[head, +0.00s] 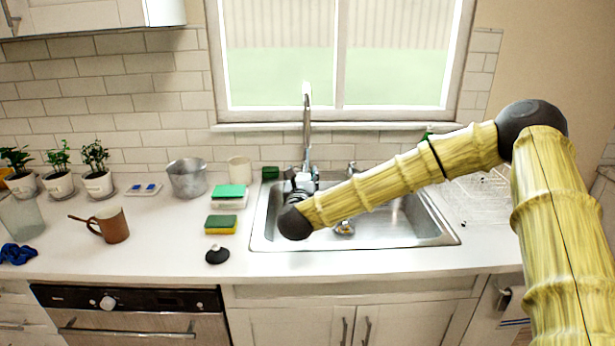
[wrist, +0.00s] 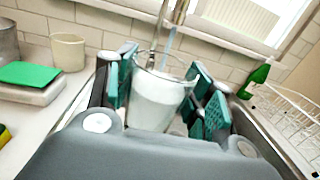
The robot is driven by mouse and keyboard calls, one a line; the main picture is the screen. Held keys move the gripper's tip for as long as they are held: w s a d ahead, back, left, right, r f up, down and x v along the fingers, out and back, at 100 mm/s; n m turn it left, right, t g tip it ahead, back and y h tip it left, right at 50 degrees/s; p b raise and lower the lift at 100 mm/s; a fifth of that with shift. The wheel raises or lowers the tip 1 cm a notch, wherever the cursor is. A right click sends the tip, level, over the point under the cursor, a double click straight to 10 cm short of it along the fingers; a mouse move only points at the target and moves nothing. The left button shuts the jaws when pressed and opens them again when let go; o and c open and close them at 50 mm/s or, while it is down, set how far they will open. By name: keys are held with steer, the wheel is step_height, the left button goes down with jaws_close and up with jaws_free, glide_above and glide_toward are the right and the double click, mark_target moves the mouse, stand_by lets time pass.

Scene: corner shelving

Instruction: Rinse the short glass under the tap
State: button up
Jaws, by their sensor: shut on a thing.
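The short glass (wrist: 158,102) is clear, with a whitish look inside, and sits between the teal finger pads of my gripper (wrist: 166,90) in the wrist view. My gripper is shut on it and holds it over the sink (head: 405,222), under the tap (head: 307,128). The tap also shows at the top of the wrist view (wrist: 181,10). A thin bluish stream of water (wrist: 169,44) runs from the tap down to the glass mouth. In the head view my wrist hides most of the gripper, and I cannot make out the glass there.
Left of the sink stand sponges (head: 221,224), a dark scrubber (head: 217,256), a metal bucket (head: 187,178) and a cream cup (head: 239,169). A brown mug (head: 112,225) is further left. A wire dish rack (head: 475,205) and a green bottle (wrist: 254,80) are at the right.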

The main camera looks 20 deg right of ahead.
steer(key=shift+s+a+r+b, duration=0.2)
steer(key=shift+s+a+r, duration=0.45)
steer(key=shift+s+r, duration=0.25)
steer(key=shift+s+a+r+b, duration=0.2)
steer(key=shift+s+a+r, duration=0.4)
steer(key=shift+s+r, duration=0.3)
steer(key=shift+f, duration=0.1)
